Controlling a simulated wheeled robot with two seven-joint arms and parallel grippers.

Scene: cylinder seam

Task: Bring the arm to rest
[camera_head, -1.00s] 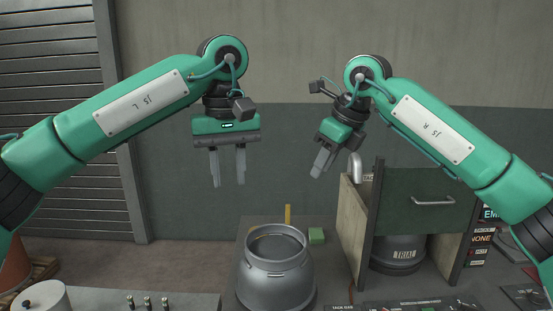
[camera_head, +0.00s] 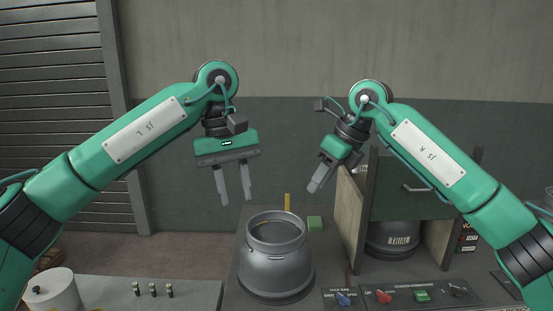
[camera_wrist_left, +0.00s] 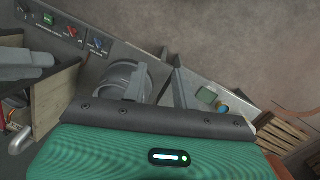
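My left gripper (camera_head: 233,188) hangs in the air above and left of the grey metal cylinder vessel (camera_head: 275,270). Its two fingers point down, stand apart, and hold nothing. My right gripper (camera_head: 317,182) is tilted down to the left, in the air to the upper right of the vessel. Its fingers overlap in this view, so their gap cannot be judged; no object shows in it. The vessel stands upright on the bench with an open top, and it also shows in the left wrist view (camera_wrist_left: 122,78). Neither gripper touches it.
A cabinet with a grey-green front (camera_head: 415,190) and a dark labelled container (camera_head: 393,238) stands right of the vessel. A control panel (camera_head: 405,295) is at the front right. A white canister (camera_head: 50,292) stands at lower left.

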